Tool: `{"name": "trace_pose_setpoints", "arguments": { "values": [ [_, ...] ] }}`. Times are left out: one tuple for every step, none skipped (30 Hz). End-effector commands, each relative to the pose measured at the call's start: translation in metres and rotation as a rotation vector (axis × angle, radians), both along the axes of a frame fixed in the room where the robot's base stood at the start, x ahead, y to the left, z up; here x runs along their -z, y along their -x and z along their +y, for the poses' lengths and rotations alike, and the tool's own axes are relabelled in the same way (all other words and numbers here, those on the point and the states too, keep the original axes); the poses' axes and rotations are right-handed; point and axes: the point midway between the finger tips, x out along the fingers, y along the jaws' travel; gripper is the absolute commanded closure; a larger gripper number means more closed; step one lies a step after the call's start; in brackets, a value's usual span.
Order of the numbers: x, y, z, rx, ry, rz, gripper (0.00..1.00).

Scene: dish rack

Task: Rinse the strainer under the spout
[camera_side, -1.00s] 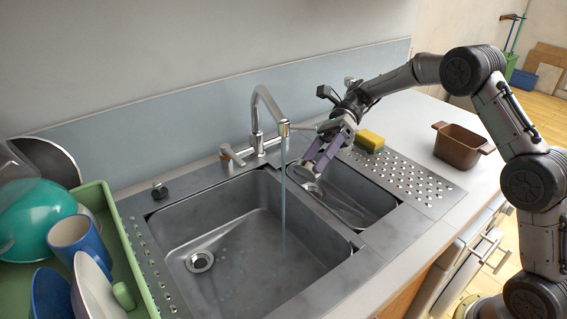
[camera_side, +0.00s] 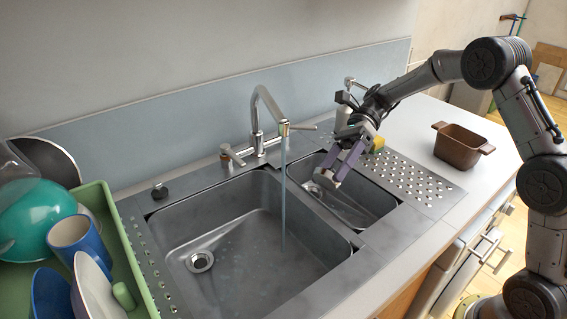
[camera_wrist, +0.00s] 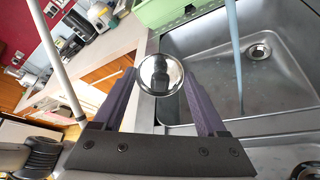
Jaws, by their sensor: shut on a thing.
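A small shiny round strainer (camera_wrist: 160,74) is held between the two purple fingertips of my gripper (camera_wrist: 159,80) in the wrist view. In the side view the strainer (camera_side: 326,180) shows as a small light metal piece at the tips of my gripper (camera_side: 334,174), over the smaller right-hand basin. The spout (camera_side: 267,98) arches over the large left basin. A stream of water (camera_side: 283,200) falls from it into that basin, to the left of the strainer and apart from it. The stream also shows in the wrist view (camera_wrist: 236,55).
The large basin (camera_side: 210,225) has a drain and is otherwise clear. A green dish rack (camera_side: 135,275) with dishes stands at the left. A yellow sponge (camera_side: 378,144) is partly hidden behind my gripper. A brown dish (camera_side: 458,150) sits on the right counter.

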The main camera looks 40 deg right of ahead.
Motion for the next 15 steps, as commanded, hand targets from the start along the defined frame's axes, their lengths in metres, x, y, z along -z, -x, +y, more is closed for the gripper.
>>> {"name": "trace_pose_setpoints", "arguments": {
  "values": [
    [0.0,0.0,0.0,0.0,0.0,0.0,0.9],
    [0.0,0.0,0.0,0.0,0.0,0.0,0.9],
    [0.0,0.0,0.0,0.0,0.0,0.0,0.9],
    [0.0,0.0,0.0,0.0,0.0,0.0,0.9],
    [-0.001,0.001,0.0,0.0,0.0,0.0,0.9],
    [-0.002,0.002,-0.001,0.0,0.0,0.0,0.9],
    [-0.003,0.004,-0.001,0.001,0.001,0.0,0.9],
    [-0.004,0.006,-0.002,0.0,0.0,-0.001,0.9],
    [-0.006,0.008,-0.003,0.001,0.001,-0.002,0.9],
    [-0.008,0.011,-0.004,0.001,-0.001,-0.001,0.9],
    [-0.009,0.013,-0.004,0.001,-0.001,-0.001,0.9],
    [-0.011,0.016,-0.005,0.001,-0.001,-0.001,0.9],
    [-0.013,0.018,-0.006,0.001,-0.001,-0.001,0.9],
    [-0.014,0.021,-0.006,0.001,-0.001,-0.001,0.9],
    [-0.015,0.024,-0.007,0.001,0.0,0.0,0.9]
  ]
}}
